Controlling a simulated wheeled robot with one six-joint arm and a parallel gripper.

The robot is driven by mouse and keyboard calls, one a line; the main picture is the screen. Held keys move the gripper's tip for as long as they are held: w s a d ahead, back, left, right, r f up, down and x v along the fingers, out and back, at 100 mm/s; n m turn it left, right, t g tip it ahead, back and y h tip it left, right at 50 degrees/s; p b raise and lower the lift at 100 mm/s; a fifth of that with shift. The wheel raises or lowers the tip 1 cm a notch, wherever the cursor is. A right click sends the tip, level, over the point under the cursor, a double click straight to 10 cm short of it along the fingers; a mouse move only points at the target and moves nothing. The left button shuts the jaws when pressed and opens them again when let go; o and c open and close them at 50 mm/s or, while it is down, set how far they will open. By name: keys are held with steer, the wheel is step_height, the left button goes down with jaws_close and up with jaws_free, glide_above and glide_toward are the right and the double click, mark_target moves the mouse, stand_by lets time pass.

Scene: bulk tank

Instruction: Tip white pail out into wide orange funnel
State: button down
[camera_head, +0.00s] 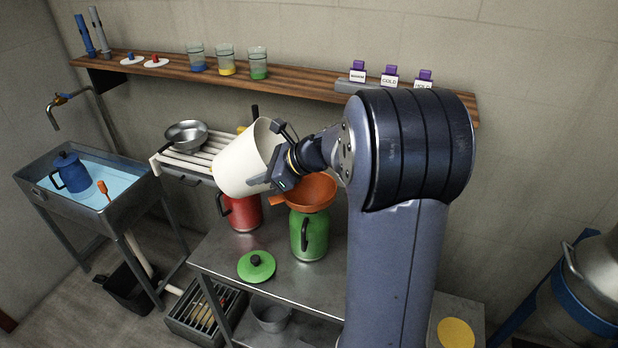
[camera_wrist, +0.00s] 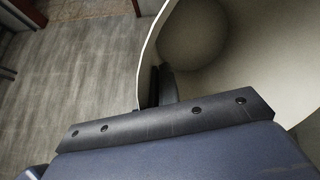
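The white pail (camera_head: 241,160) is held tilted in the air above the steel table, its mouth turned up and to the right. My gripper (camera_head: 277,168) is shut on the pail's rim at its right side. In the wrist view the pail (camera_wrist: 240,50) fills the upper right, and its inside looks pale with no clear contents. The wide orange funnel (camera_head: 313,193) sits in the top of a green can (camera_head: 309,235) on the table, just right of and below the pail. My gripper partly hides the funnel's far left rim.
A red can (camera_head: 243,212) stands below the pail. A green lid (camera_head: 256,265) lies on the table (camera_head: 290,278). A sink (camera_head: 80,190) with a blue pot is at left. A drying rack (camera_head: 190,165) holds a metal bowl. A wall shelf (camera_head: 290,83) runs behind.

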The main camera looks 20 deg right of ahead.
mark_target(239, 173)
steer(key=shift+w+a+r+g+h+p, duration=0.15)
steer(key=shift+r+g+h+p, duration=0.2)
steer(key=shift+p, duration=0.95)
steer(key=shift+a+r+g+h+p, duration=0.15)
steer(key=shift+h+p, duration=0.3)
steer(key=shift+p, duration=0.85)
steer(key=shift+w+a+h+p, duration=0.15)
steer(key=shift+h+p, duration=0.25)
steer(key=shift+p, duration=0.4)
steer(key=shift+a+f+g, duration=0.1)
steer(key=shift+f+g, duration=0.2)
steer(key=shift+w+a+g+h, duration=0.5)
steer(key=shift+a+h, duration=0.2)
steer(key=shift+h, duration=0.25)
steer(key=shift+w+a+g+h, duration=0.35)
steer(key=shift+a+g+h, duration=0.25)
steer(key=shift+h, duration=0.35)
steer(key=shift+w+a+n+g+h, duration=0.15)
steer(key=shift+w+a+g+h, duration=0.25)
steer(key=shift+h, duration=0.45)
steer(key=shift+w+a+n+g+h, duration=0.15)
steer(key=shift+a+g+h, duration=0.45)
steer(key=shift+h, duration=0.25)
